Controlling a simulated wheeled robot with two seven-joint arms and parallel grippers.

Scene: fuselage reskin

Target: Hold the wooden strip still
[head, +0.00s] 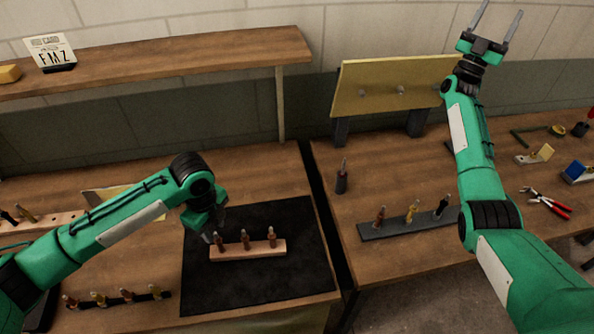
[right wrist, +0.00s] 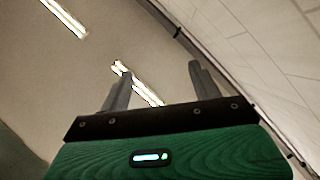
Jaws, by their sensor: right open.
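The wooden strip (head: 262,251) lies on a black mat (head: 290,290) on the left bench. Three small copper-coloured fasteners stand upright in it, one of them the middle fastener (head: 245,240). My left gripper (head: 212,236) points down at the strip's left end, close to the leftmost fastener. Its fingers are small and partly hidden, so I cannot tell whether they touch or grip the strip. My right gripper (head: 497,24) is raised high, pointing up, open and empty. Its two spread fingers also show in the right wrist view (right wrist: 158,88), against the ceiling.
A dark strip (head: 400,228) with several fasteners lies on the right bench, near a dark upright tool (head: 342,178) and red-handled pliers (head: 548,204). A yellow panel (head: 380,88) stands behind. A gap separates the benches. More fasteners stand in a dark strip (head: 128,299) at front left.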

